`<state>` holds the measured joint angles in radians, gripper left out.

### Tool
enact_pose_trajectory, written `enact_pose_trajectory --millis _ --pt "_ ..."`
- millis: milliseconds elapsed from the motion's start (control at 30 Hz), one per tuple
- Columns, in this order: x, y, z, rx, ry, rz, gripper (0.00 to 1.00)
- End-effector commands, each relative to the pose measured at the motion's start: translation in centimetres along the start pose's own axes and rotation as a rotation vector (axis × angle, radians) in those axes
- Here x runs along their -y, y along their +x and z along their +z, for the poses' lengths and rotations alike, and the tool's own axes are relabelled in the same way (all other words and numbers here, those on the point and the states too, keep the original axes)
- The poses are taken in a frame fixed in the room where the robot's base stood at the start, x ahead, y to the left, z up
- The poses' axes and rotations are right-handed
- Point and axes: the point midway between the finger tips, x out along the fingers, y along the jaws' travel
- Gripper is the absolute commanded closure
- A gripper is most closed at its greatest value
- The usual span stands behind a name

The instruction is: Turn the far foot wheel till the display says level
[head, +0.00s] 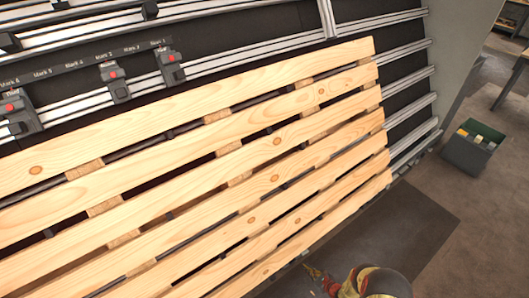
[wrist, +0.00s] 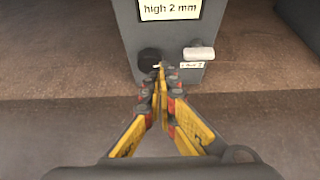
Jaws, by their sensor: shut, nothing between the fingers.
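In the wrist view a grey box carries a display (wrist: 171,9) that reads "high 2 mm". Below the display are a dark round knob (wrist: 149,57) and a pale handle (wrist: 199,52) sticking out to its right. I cannot tell which of these is the far foot wheel. My gripper (wrist: 161,73) is shut and empty, its fingertips in front of the box, just right of the dark knob. Whether they touch the box is unclear. In the head view my arm shows at the bottom edge; no foot wheel can be made out there.
A slatted wooden pallet (head: 277,141) fills the middle of the head view. Behind it are metal rails with clamps (head: 115,84) and a strip of mark labels (head: 86,60). A dark bin (head: 471,148) stands on the floor at right. A dark mat (head: 390,235) lies beside the pallet.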

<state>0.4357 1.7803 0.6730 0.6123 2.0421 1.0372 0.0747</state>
Motion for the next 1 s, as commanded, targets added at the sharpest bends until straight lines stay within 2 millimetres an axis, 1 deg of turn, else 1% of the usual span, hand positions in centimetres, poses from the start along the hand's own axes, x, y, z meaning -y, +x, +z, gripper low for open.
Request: enact_pose_trajectory --millis 300,500,700,1000 --pt "-0.1 3.4 1.8 -0.001 -0.002 0.003 1.0" --pt "-0.1 4.8 2.5 -0.002 0.001 0.003 1.0" --pt "-0.1 5.3 2.8 -0.002 0.001 0.002 1.0" --pt "-0.1 5.3 2.8 -0.002 0.001 0.002 1.0"
